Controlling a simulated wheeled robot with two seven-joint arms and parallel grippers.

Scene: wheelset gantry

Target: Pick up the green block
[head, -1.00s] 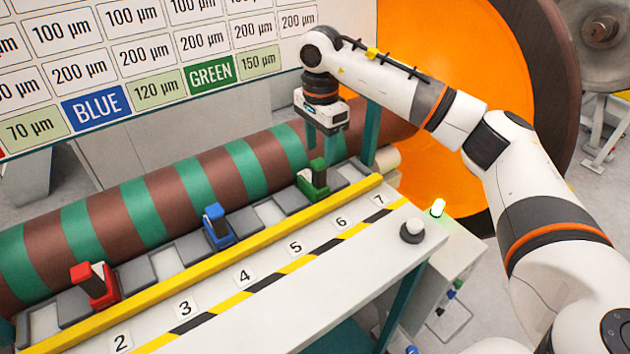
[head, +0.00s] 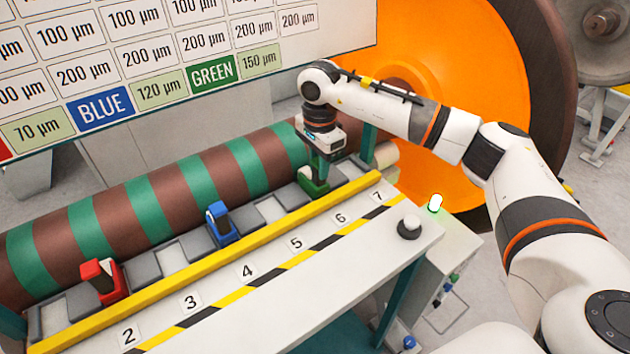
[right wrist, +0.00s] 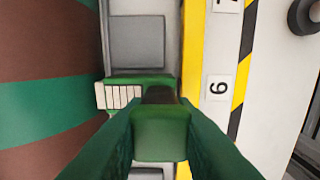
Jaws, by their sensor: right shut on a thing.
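The green block (head: 312,182) stands in the tray row behind the yellow rail, near label 6. My right gripper (head: 318,170) has come down over it and is shut on its upper part. In the right wrist view, the green block (right wrist: 160,135) lies between the two dark green fingers of the right gripper (right wrist: 160,140), and its wider base shows beyond them. The block still sits at the tray; I cannot see any gap beneath it. My left gripper is not in view.
A blue block (head: 221,224) and a red block (head: 103,280) stand farther left in the row. The yellow rail (head: 235,255) runs along the front. A striped roller (head: 150,205) lies behind, under a sign board (head: 160,60).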

